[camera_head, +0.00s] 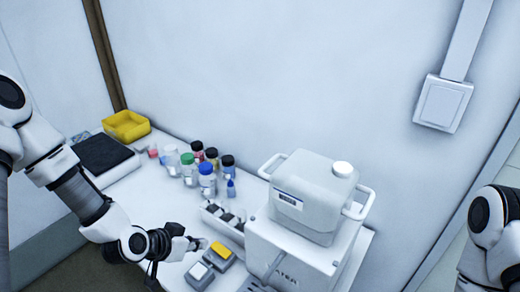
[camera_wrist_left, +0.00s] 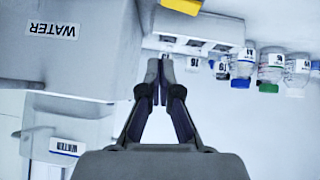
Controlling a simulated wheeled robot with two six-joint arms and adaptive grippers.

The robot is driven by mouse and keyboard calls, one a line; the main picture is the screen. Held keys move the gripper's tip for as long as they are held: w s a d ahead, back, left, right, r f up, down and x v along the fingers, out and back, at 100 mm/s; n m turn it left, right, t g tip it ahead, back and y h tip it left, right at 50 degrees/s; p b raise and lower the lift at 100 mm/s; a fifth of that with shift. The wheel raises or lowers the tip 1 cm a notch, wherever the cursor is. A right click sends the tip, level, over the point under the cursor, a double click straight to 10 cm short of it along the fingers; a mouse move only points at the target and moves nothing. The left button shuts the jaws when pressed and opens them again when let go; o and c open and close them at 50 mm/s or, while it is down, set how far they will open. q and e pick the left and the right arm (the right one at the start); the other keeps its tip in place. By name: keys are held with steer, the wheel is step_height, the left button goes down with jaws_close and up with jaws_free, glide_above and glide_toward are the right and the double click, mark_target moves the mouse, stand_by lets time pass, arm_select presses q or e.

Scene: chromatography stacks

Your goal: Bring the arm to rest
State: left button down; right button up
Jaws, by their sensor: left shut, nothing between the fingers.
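My left arm reaches in from the left in the head view. Its gripper (camera_head: 197,243) is low over the front of the white bench, beside a yellow-topped block (camera_head: 220,251) and left of the white box with the canister. In the left wrist view the gripper (camera_wrist_left: 159,72) has its fingertips together with nothing between them. My right arm shows only as a white and black link at the right edge of the head view; its gripper is out of view.
A white canister (camera_head: 313,192) stands on a white box labelled WATER (camera_wrist_left: 65,148). Several capped bottles (camera_head: 207,181) and a rack of vials (camera_head: 222,222) are close by. A yellow bin (camera_head: 126,126) and a dark plate (camera_head: 102,153) are at the back left.

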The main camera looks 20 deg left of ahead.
arm_select(q)
steer(key=s+d+f+g, duration=0.1)
steer(key=s+f, duration=0.2)
steer(key=f, duration=0.1)
steer(key=s+d+f+m+g, duration=0.1)
steer(key=s+f+g, duration=0.1)
steer(key=s+f, duration=0.1)
steer(key=s+f+g, duration=0.1)
steer(key=s+f, duration=0.3)
steer(key=shift+d+f+m+g+y, duration=0.3)
steer(key=shift+d+m+y, duration=0.1)
steer(key=s+f+n+g+y, duration=0.3)
steer(key=s+f+n, duration=0.2)
steer(key=s, duration=0.5)
steer(key=shift+f+n+g, duration=0.3)
steer(key=shift+f, duration=0.5)
